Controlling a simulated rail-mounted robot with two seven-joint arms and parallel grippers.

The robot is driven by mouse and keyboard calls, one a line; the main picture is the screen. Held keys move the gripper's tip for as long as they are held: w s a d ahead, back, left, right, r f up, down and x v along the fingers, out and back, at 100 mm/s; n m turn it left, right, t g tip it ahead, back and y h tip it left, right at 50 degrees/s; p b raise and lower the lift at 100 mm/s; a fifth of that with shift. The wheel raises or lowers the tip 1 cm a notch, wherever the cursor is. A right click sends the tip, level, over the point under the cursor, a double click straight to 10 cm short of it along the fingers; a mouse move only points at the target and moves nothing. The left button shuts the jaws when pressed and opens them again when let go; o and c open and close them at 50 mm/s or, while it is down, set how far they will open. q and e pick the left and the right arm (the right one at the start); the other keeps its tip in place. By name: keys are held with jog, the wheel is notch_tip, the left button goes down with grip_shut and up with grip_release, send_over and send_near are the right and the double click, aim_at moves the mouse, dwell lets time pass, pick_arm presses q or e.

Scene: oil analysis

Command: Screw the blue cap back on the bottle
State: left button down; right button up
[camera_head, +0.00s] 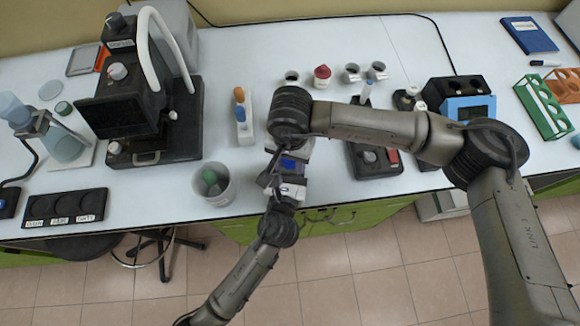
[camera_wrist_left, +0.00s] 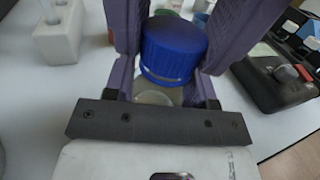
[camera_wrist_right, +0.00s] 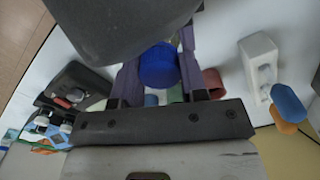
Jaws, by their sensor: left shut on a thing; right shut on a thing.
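The blue cap (camera_wrist_left: 174,48) sits between purple fingers in the left wrist view, with a pale ring at its lower edge. The clear bottle (camera_wrist_left: 155,97) shows just below it, between the fingers of my left gripper (camera_wrist_left: 170,75), which is shut on it. In the right wrist view the blue cap (camera_wrist_right: 159,66) is between the purple fingers of my right gripper (camera_wrist_right: 157,78), shut on it. The cap is over the bottle; I cannot tell how far its thread is engaged.
A beaker (camera_head: 220,192) with a green-topped thing stands left of my grippers. A white holder (camera_head: 245,130) with orange and blue tops is behind it. A black device (camera_head: 372,163) is to the right. Bare table (camera_head: 225,60) lies behind.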

jog(key=m, duration=0.3)
jog(key=shift+m, duration=0.3)
jog(key=m, duration=2.8)
jog(key=shift+f, duration=0.1)
jog(key=m, duration=1.2)
jog(key=shift+m, duration=0.3)
jog(key=m, duration=0.7)
jog(key=o, duration=1)
